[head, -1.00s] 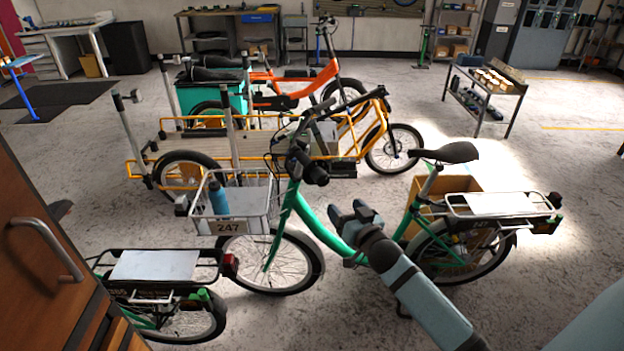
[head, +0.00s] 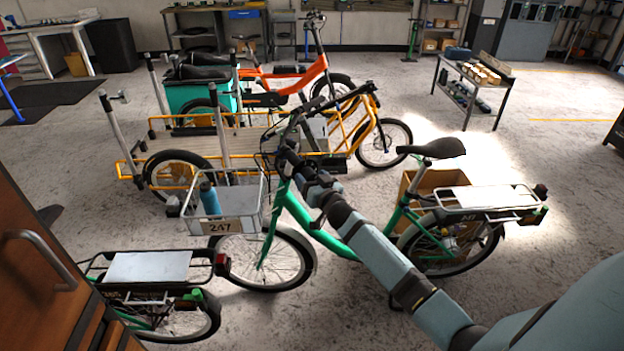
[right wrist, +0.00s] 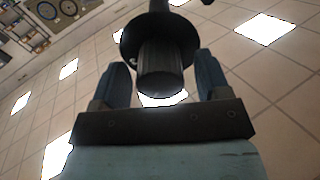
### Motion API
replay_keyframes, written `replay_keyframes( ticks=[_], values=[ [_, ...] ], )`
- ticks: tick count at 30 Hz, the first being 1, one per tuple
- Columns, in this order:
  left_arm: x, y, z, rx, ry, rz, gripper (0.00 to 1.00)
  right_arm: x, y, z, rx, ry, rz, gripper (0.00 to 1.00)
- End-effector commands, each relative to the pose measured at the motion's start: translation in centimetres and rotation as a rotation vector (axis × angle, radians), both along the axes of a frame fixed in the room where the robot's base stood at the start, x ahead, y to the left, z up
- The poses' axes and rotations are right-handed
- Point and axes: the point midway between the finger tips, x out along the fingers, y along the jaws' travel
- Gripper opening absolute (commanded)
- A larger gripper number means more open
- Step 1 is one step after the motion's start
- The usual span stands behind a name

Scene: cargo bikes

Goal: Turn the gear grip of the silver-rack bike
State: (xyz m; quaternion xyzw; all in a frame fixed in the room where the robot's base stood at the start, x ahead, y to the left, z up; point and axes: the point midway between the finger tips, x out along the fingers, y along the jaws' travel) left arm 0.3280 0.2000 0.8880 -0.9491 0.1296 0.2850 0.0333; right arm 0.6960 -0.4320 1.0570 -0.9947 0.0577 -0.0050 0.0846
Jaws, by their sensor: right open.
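The silver-rack bike (head: 325,241) is green, with a silver rear rack (head: 452,208) and a front basket with plate 247. Its dark handlebar grip (right wrist: 160,70) points at the camera in the right wrist view, with a wider round collar behind it. My right gripper (head: 303,172) is at the handlebar end. In the right wrist view its two blue-grey fingers are open, one on each side of the grip, with gaps showing between. In the head view the gripper and arm partly hide the grip. My left gripper is not in view.
Another green bike with a black rack (head: 208,259) stands at the lower left beside a wooden cabinet (head: 30,300). A yellow cargo bike (head: 185,178) and an orange one (head: 300,82) stand behind. A cardboard box (head: 432,181) sits behind the silver-rack bike.

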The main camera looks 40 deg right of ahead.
Motion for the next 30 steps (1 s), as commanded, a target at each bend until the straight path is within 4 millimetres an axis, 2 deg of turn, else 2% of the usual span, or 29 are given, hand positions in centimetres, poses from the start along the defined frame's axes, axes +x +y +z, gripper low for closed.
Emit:
replay_keyframes(
  ticks=[4, 5, 9, 11, 20, 30],
  values=[
    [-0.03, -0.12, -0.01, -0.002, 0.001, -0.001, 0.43, -0.03, 0.01, -0.03, 0.0, 0.0, 0.0, 0.69],
    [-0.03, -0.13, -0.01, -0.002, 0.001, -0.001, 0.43, -0.03, 0.01, -0.03, 0.0, 0.0, 0.0, 0.65],
    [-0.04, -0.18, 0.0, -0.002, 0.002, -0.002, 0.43, -0.04, 0.01, -0.03, 0.0, 0.0, 0.0, 0.33],
    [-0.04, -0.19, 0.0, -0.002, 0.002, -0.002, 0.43, -0.04, 0.01, -0.04, 0.0, 0.0, 0.0, 0.2],
    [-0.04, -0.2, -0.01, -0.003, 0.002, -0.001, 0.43, -0.05, 0.0, -0.05, -0.028, 0.004, 0.001, 0.2],
    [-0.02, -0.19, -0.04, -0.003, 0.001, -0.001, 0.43, -0.06, -0.02, -0.08, -0.232, 0.026, 0.011, 0.2]
  ],
)
